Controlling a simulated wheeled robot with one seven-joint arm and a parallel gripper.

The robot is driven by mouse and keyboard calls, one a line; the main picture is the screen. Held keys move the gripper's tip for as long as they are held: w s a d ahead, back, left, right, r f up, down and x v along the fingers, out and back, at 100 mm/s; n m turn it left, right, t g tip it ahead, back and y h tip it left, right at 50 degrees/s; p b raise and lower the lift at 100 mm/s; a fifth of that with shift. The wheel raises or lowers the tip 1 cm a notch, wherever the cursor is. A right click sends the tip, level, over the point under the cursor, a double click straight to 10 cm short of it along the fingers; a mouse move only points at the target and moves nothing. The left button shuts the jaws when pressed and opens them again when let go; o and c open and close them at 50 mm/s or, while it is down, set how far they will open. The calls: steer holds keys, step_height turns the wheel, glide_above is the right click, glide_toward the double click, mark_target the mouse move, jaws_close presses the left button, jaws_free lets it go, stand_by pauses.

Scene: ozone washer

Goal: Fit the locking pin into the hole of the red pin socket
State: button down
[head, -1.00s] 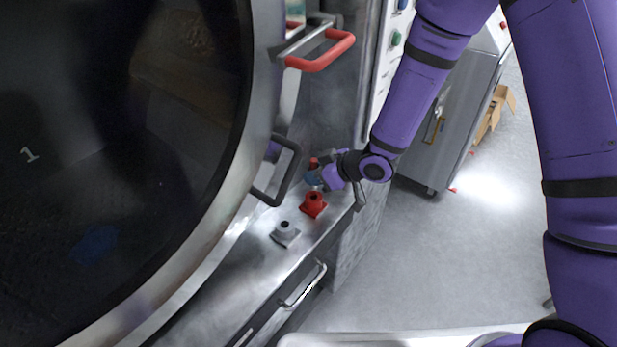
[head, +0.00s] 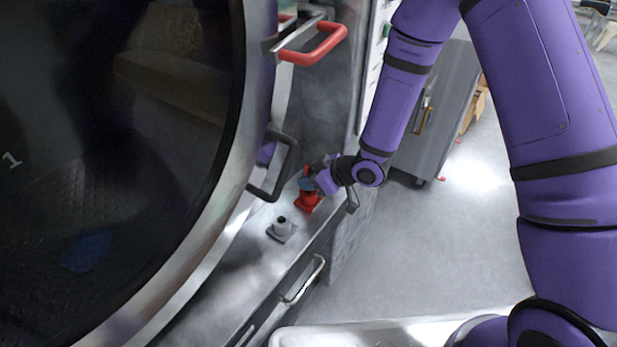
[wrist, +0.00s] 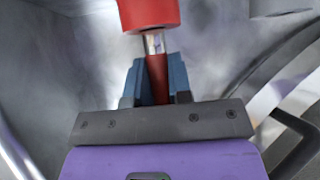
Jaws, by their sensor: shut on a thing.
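The red pin socket (head: 308,202) stands on a steel ledge, partly covered by my gripper (head: 310,184) just above it. My gripper's blue fingers (wrist: 158,82) are shut on the locking pin (wrist: 157,76), a red rod with a shiny metal end. In the wrist view the metal end meets the near edge of the red socket (wrist: 150,12); I cannot tell whether it is inside the hole or only in front of it. The pin's red upper end (head: 306,170) shows above my fingers in the head view.
A grey socket (head: 282,228) stands on the ledge beside the red one. A large round door (head: 222,190) with a dark handle (head: 285,165) is close on the left, and a red handle (head: 318,48) is above. Open floor (head: 440,250) lies at right.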

steer(key=c, duration=1)
jaws_free()
steer(key=shift+c, duration=0.2)
steer(key=shift+r, duration=0.6)
steer(key=v, duration=1.2)
steer(key=shift+r, duration=0.15)
